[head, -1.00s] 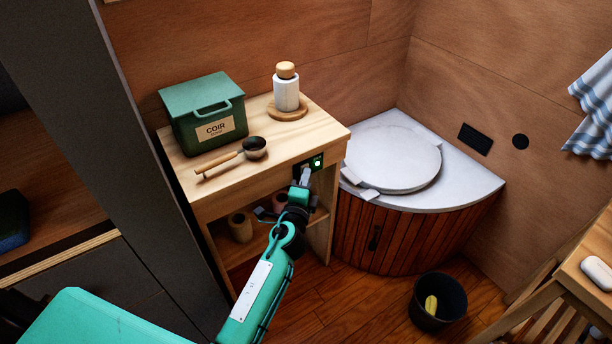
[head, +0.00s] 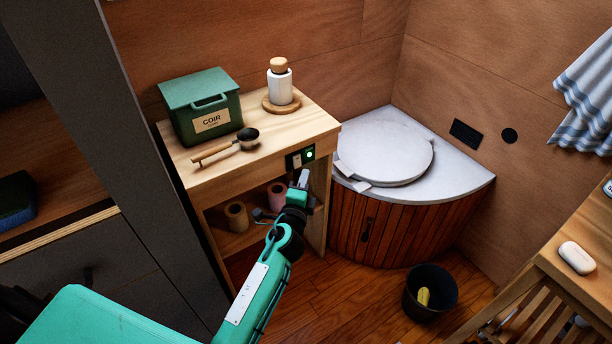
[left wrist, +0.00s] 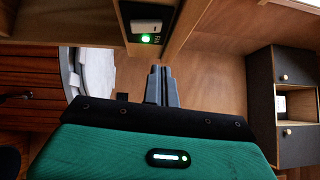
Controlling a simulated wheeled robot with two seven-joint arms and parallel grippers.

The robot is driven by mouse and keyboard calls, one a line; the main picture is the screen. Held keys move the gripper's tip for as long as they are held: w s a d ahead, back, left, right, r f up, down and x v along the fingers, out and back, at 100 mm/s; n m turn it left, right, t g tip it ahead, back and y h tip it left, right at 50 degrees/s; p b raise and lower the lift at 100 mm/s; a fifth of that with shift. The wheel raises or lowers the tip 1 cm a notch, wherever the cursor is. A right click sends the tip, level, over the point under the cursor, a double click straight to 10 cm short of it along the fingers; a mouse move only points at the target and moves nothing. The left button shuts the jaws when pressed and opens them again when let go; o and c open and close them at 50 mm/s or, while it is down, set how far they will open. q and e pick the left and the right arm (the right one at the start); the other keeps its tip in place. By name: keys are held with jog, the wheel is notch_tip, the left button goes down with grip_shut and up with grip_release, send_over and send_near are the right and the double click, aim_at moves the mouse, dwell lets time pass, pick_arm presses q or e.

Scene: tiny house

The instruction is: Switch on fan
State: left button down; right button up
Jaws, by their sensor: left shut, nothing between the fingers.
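A small dark switch panel (head: 300,158) sits on the front edge of the wooden stand, with a green light lit at its right side. In the left wrist view, the panel shows a pale switch (left wrist: 146,26) beside the lit green light (left wrist: 147,38). My left gripper (head: 303,178) is shut and empty, just below the panel and apart from it in the head view. Its closed fingers (left wrist: 160,72) also show in the left wrist view. My right gripper is not in view. I cannot make out a fan.
The wooden stand (head: 285,127) holds a green COIR box (head: 202,108), a scoop (head: 226,147) and a white bottle (head: 280,87). To the right are a white-topped corner unit (head: 465,180), a black bin (head: 435,293) and a wooden table (head: 590,240).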

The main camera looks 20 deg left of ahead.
pick_arm(q)
jog(key=s, duration=0.8)
jog(key=shift+d+r, duration=0.3)
jog(key=shift+d, duration=0.1)
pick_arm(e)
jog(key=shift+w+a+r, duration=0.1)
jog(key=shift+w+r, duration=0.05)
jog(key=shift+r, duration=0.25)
